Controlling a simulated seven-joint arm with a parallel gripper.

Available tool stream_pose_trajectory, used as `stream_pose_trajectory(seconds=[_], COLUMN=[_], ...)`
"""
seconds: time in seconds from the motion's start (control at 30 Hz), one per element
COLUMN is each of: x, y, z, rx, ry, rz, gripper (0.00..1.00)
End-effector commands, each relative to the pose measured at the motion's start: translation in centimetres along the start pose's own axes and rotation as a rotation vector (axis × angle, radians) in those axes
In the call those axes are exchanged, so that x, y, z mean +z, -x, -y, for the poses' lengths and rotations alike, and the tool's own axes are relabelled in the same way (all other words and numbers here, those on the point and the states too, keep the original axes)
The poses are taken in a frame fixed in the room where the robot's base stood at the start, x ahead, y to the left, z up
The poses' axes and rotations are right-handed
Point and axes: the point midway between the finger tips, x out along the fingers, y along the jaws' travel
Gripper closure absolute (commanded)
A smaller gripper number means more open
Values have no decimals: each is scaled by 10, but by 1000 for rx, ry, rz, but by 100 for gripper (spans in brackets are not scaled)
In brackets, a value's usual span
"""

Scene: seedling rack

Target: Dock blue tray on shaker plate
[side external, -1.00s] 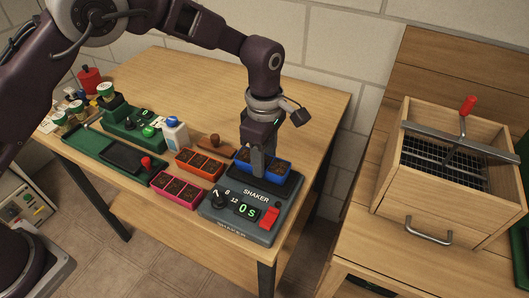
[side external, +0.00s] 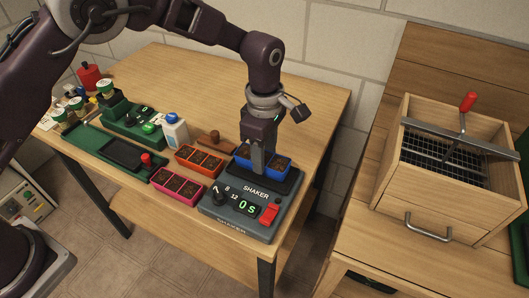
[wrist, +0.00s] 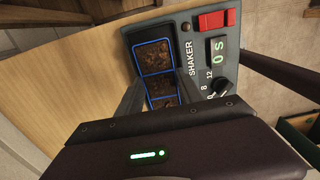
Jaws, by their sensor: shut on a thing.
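The blue tray (side external: 281,166), with dark soil in its cells, is at the plate end of the grey shaker (side external: 250,213). It looks level and appears to be on or very close to the dark plate (side external: 250,181); I cannot tell if it is fully seated. My gripper (side external: 257,170) points down and is shut on the tray's middle. In the wrist view the blue tray (wrist: 154,57) lies beside the SHAKER label, one finger on each side, and my gripper body hides its near end. The shaker display (wrist: 218,55) reads 0 s.
An orange tray (side external: 199,161) and a pink tray (side external: 178,187) stand left of the shaker. A wooden sieve box (side external: 440,165) is on the right bench.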

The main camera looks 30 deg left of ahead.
Motion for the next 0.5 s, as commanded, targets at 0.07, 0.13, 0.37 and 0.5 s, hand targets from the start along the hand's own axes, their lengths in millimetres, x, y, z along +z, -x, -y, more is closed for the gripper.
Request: stream_pose_trajectory(seconds=[0.07, 0.13, 0.37, 0.5], x=[0, 0, 0, 0], y=[0, -1, -6, -9], z=[0, 0, 0, 0], rx=[0, 0, -1, -1], ry=[0, 0, 0, 0], rz=[0, 0, 0, 0], gripper=[100, 100, 100, 100])
